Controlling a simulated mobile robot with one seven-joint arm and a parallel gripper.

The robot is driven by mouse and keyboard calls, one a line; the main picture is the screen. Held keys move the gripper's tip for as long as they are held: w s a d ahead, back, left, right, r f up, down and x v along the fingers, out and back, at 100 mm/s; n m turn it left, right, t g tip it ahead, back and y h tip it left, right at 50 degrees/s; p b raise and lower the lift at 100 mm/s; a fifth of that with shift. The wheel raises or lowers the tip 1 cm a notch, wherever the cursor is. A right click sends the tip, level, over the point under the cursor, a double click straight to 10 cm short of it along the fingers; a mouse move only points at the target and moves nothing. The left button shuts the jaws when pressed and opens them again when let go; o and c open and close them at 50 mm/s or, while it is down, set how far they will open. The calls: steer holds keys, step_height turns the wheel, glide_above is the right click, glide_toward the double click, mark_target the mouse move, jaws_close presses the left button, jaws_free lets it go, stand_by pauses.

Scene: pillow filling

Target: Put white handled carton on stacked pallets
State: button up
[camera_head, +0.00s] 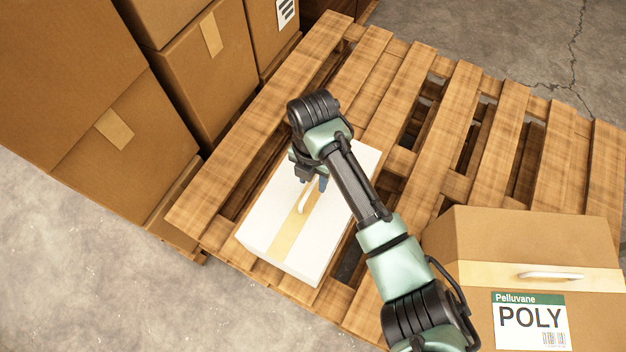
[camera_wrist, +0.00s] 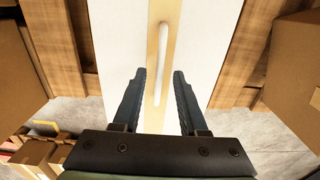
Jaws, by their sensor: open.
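The white handled carton (camera_head: 283,245) lies on the slats of the stacked pallets (camera_head: 384,84), with a tan tape strip and a pale handle (camera_head: 308,196) on its top. My gripper (camera_head: 311,184) is over the carton at the handle, partly hidden by my arm. In the wrist view my gripper (camera_wrist: 158,75) is open, its two fingers apart on either side of the lower part of the handle (camera_wrist: 163,50). The fingers do not touch the handle there. The white carton (camera_wrist: 118,40) fills the middle of that view.
Brown cartons (camera_head: 205,75) are stacked at the left, close to the carton. A brown carton labelled POLY (camera_head: 530,240), with a handle, stands at the lower right. The pallet's right and far slats are bare. Concrete floor (camera_head: 75,270) shows at the lower left.

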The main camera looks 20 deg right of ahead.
step_height(320, 180, up, 9)
steer(key=w+a+r+m+t+y, duration=0.1)
steer(key=w+a+r+m+t, duration=0.55)
steer(key=w+r, duration=0.55)
steer(key=w+a+r+m+t+y, duration=0.15)
steer(key=a+r+t, duration=0.25)
steer(key=r, duration=0.6)
steer(key=w+a+r+m+t+y, duration=0.1)
steer(key=a+r+m+t, duration=0.25)
steer(key=r, duration=0.65)
steer(key=s+r+m+t, duration=0.4)
steer(key=r, duration=0.5)
steer(key=s+r+m+t, duration=0.3)
steer(key=r+t, duration=0.1)
steer(key=r, duration=0.4)
steer(key=s+d+r+m+t+h, duration=0.3)
steer(key=s+d+r+m+t, duration=0.1)
steer(key=s+r+m, duration=0.4)
steer(key=s+r+t, duration=0.1)
steer(key=s+r, duration=0.1)
steer(key=s, duration=0.1)
steer(key=shift+s+d+p, duration=0.2)
steer(key=shift+d+p, duration=0.1)
steer(key=shift+m+h, duration=0.25)
step_height(320, 180, up, 9)
steer(key=p, duration=0.8)
steer(key=shift+f+p, duration=0.2)
steer(key=shift+p, duration=0.15)
